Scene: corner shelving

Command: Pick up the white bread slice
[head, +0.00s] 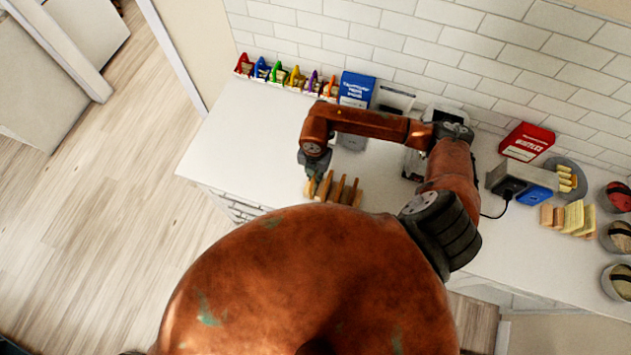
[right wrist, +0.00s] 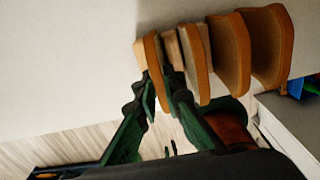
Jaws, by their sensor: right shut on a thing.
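A row of several bread slices (head: 345,190) with brown crusts stands upright near the counter's front edge. They show close up in the right wrist view, where the leftmost bread slice (right wrist: 153,58) is between the fingers of my right gripper (right wrist: 161,92). The gripper is shut on this slice near its lower end, and the slice is still in line with the row. In the head view my right gripper (head: 314,172) is at the left end of the row. The fingertips are partly hidden there. My left gripper is not in view.
The white counter (head: 235,150) is clear left of the bread. Colourful packets (head: 285,76) and a blue box (head: 356,89) stand along the wall. To the right are a toaster-like grey box (head: 515,178), a red box (head: 527,142), paler slices (head: 573,217) and several bowls.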

